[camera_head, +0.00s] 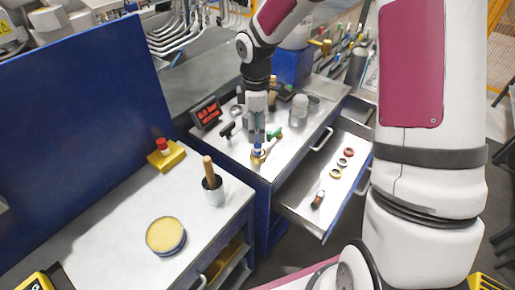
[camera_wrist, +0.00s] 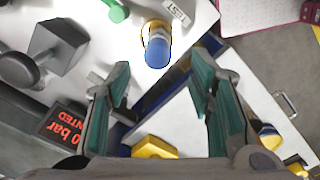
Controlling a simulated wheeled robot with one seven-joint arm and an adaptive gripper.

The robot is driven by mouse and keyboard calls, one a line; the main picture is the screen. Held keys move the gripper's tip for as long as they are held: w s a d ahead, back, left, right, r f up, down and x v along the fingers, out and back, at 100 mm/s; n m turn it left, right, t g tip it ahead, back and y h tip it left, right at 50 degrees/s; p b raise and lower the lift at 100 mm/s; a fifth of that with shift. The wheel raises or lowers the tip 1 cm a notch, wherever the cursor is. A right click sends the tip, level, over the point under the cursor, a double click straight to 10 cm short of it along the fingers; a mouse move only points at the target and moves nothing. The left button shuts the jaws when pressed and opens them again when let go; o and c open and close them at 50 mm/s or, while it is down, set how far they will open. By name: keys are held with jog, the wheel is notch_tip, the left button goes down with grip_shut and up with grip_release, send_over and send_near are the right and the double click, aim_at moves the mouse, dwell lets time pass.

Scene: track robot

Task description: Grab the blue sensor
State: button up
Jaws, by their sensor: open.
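The blue sensor (camera_head: 257,150) is a small blue cylinder with a yellow part at its base, near the front edge of the metal workbench (camera_head: 235,158). In the wrist view the blue sensor (camera_wrist: 158,52) shows at upper middle, its yellow ring at the far end. My gripper (camera_head: 257,132) points down just above the sensor in the head view. In the wrist view its two green-padded fingers (camera_wrist: 160,68) are spread, with the sensor beyond and between their tips. Nothing is held. Whether the fingers touch the sensor cannot be told.
A red-lettered display (camera_head: 206,112) and a black tool (camera_head: 228,130) stand left of the gripper. A green-ended item (camera_head: 275,134) lies close on the right. An open drawer (camera_head: 302,205) holds rings. A nearer table (camera_head: 120,225) carries a yellow-based red button (camera_head: 165,155).

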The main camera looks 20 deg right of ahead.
aim_at(257, 137)
jog(key=shift+d+f+p, duration=0.15)
jog(key=shift+f+p, duration=0.05)
jog(key=shift+f, duration=1.3)
jog(key=shift+d+f+p, duration=0.1)
jog(key=shift+f+p, duration=0.1)
jog(key=shift+f, duration=1.3)
jog(key=shift+c, duration=0.3)
grip_shut()
